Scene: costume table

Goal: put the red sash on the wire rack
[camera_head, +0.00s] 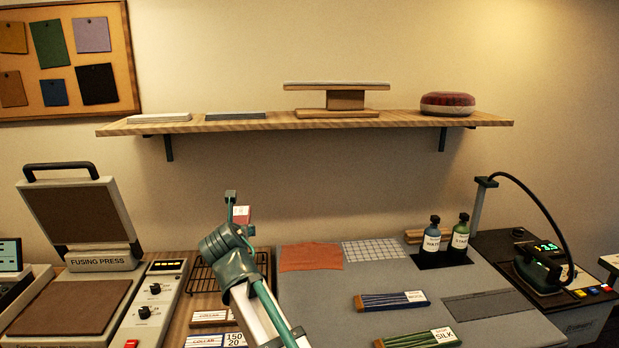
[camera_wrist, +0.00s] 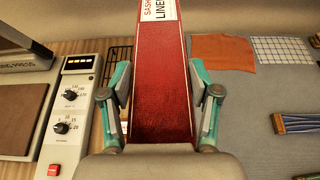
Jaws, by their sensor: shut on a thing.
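The red sash (camera_wrist: 162,85) is a long flat red piece with a white label reading "SASH" and "LINEN" at its far end. My gripper (camera_wrist: 165,92) is shut on it, with a teal finger on each side. In the head view my gripper (camera_head: 238,222) is raised, and only a small red and white bit of the sash (camera_head: 241,214) shows beside it. The wire rack (camera_head: 202,273) is a black grid on the wooden bench, partly hidden behind my arm. In the wrist view a corner of the rack (camera_wrist: 113,52) shows left of the sash.
The fusing press (camera_head: 75,285) and its control panel stand left of the rack. Labelled packs (camera_head: 212,318) lie in front of it. Right is a grey mat (camera_head: 350,300) with orange cloth (camera_head: 311,257), checked cloth (camera_head: 371,252), bundles and bottles. A shelf (camera_head: 250,123) hangs above.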

